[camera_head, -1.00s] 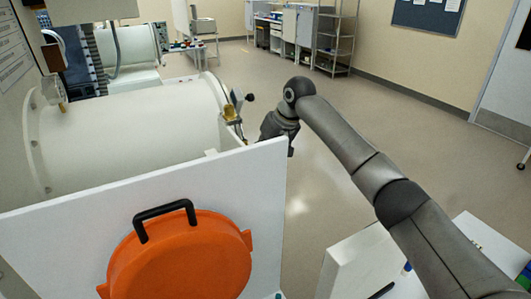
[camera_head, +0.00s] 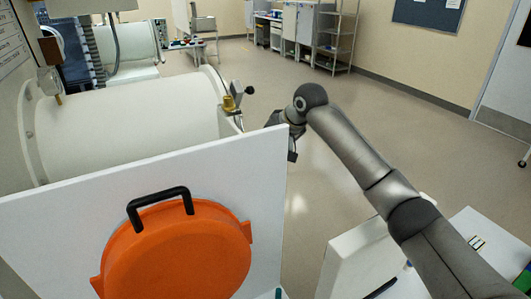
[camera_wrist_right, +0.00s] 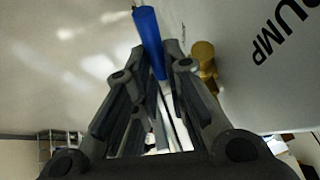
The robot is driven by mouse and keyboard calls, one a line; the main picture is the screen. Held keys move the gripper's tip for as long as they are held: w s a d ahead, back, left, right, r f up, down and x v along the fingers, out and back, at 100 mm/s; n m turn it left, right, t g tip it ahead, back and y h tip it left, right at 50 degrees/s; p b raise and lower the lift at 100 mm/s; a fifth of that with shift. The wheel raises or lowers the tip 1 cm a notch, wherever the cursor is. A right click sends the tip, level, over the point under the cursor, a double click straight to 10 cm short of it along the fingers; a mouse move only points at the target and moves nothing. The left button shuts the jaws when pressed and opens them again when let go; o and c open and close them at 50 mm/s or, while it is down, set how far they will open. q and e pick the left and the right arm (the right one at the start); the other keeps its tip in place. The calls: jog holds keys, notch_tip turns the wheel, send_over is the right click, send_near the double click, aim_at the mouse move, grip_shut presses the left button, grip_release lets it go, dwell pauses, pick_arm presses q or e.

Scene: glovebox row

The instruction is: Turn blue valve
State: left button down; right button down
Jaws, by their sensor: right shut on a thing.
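The blue valve handle (camera_wrist_right: 149,38) shows in the right wrist view as a blue lever with a bare metal shaft below it, tilted slightly. My right gripper (camera_wrist_right: 158,66) is shut on it, with the handle between the two fingers and its blue end standing out beyond the tips. A brass fitting (camera_wrist_right: 203,58) sits to the right, against a white surface lettered "UMP". In the head view, my right gripper (camera_head: 291,146) is partly hidden by the white panel and I cannot make out the blue handle there. My left gripper is out of view.
A white panel (camera_head: 60,235) with an orange round door (camera_head: 180,255) and black handle fills the front left. Behind it lies a large white cylinder (camera_head: 130,125) with a brass fitting (camera_head: 229,104). Open floor (camera_head: 330,150) lies beyond my right arm.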

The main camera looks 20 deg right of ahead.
jog(key=f+t+b, duration=0.1)
jog(key=t+b, duration=0.1)
jog(key=b, duration=0.1)
jog(key=shift+s+f+y, duration=0.15)
jog(key=shift+f+y, duration=0.15)
jog(key=shift+f, duration=0.1)
jog(key=shift+t+b, duration=0.35)
jog(key=shift+t, duration=0.25)
jog(key=shift+r, duration=0.1)
jog(key=c, duration=1.7)
grip_release()
jog(key=shift+c, duration=0.2)
jog(key=shift+d, duration=0.1)
jog(key=shift+r, duration=0.1)
jog(key=v, duration=1.2)
